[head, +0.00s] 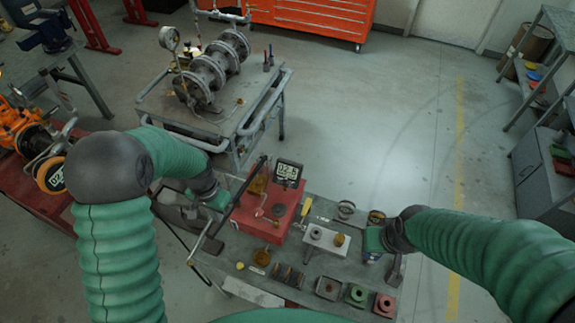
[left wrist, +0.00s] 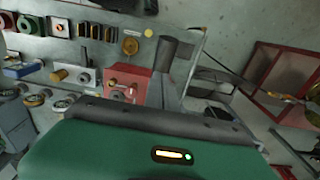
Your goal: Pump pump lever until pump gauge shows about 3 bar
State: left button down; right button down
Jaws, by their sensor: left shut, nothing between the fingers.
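The pump is a red box (head: 268,208) on the grey workbench, and it also shows in the left wrist view (left wrist: 128,80). A dark display, apparently the pump gauge (head: 288,173), stands at its back; its reading is too small to tell. A long dark bar, apparently the pump lever (head: 238,197), slants along the pump's left side. My left gripper (head: 217,202) is shut and empty close to the bar's left side; I cannot tell whether they touch. My right gripper (head: 374,241) is over the bench's right side, its fingers too small to read.
The workbench (head: 322,272) carries several small parts and blocks along its front. A metal cart (head: 205,118) with a flanged pipe assembly stands behind. A red table (head: 40,195) with orange equipment is at left. The floor (head: 400,110) at back right is clear.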

pick_arm(q)
jog(key=shift+s+f, duration=0.1)
jog(key=shift+f, duration=0.1)
jog(key=shift+f+b, duration=0.55)
jog(key=shift+f, duration=0.15)
jog(key=shift+r+p, duration=0.6)
jog(key=shift+r, duration=0.1)
dwell(0.7)
notch_tip(320, 180, up, 5)
jog(key=p, duration=0.4)
jog(key=shift+r, duration=0.15)
